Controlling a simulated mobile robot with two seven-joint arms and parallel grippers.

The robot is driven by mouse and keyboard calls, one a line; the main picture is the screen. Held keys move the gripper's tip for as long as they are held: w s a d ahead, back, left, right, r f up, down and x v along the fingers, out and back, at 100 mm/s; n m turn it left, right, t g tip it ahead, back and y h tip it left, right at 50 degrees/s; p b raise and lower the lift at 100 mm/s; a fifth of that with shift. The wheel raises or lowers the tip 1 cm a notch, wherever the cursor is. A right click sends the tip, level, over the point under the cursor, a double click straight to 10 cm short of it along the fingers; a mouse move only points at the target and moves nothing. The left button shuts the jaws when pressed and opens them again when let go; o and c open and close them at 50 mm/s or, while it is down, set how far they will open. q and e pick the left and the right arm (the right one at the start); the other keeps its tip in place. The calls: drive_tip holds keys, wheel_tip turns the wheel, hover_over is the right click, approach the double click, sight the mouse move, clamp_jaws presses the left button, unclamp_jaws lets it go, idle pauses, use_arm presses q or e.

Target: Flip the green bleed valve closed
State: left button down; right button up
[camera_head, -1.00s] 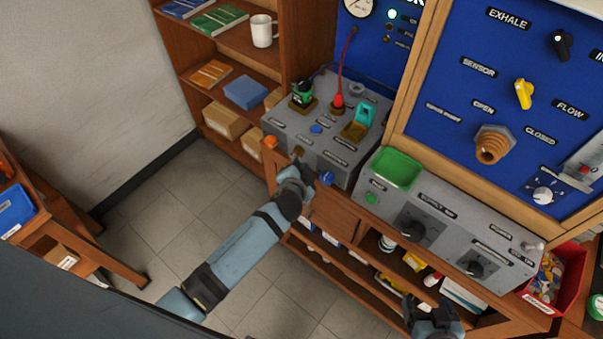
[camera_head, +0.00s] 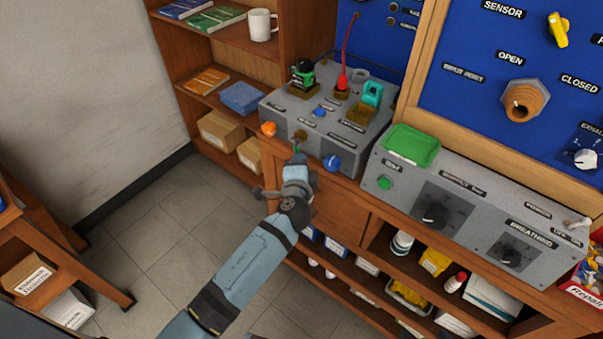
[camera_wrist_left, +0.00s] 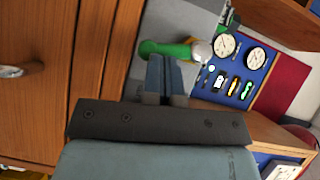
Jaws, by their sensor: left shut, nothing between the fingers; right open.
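The green bleed valve handle (camera_wrist_left: 172,49) lies across the top of my left gripper's fingers in the left wrist view, next to a round metal fitting (camera_wrist_left: 202,53). In the head view only a small bit of green (camera_head: 296,149) shows below a brass fitting on the grey box front; my gripper hides much of it. My left gripper (camera_head: 298,160) is shut and empty right at the handle, its fingers (camera_wrist_left: 163,67) pointing at it. They look close to or touching it; I cannot tell which. My right gripper is out of view.
An orange knob (camera_head: 268,129) and a blue knob (camera_head: 332,163) flank the valve on the grey box (camera_head: 362,140). A second grey panel (camera_head: 470,212) with dials stands to the right. Open floor lies below left.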

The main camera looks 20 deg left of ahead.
use_arm(q)
drive_tip(key=b, duration=0.1)
drive_tip(key=m+t+b, duration=0.1)
drive_tip(key=b, duration=0.1)
drive_tip(key=shift+w+a+f+m, duration=0.2)
drive_tip(key=shift+a+f+m, duration=0.05)
drive_tip(key=shift+m, duration=0.15)
use_arm(e)
drive_tip(key=shift+w+a+f, duration=0.15)
drive_tip(key=shift+w+f, duration=0.1)
drive_tip(key=shift+f, duration=0.3)
drive_tip(key=shift+w+a+f, duration=0.15)
drive_tip(key=shift+w+f, duration=0.05)
drive_tip(key=shift+f, duration=0.3)
drive_tip(key=shift+m, duration=0.3)
use_arm(q)
drive_tip(key=shift+r, duration=0.1)
use_arm(e)
drive_tip(key=shift+w+a+r, duration=0.1)
drive_tip(key=shift+a+r, duration=0.1)
drive_tip(key=shift+r, duration=0.1)
drive_tip(key=shift+f, duration=0.15)
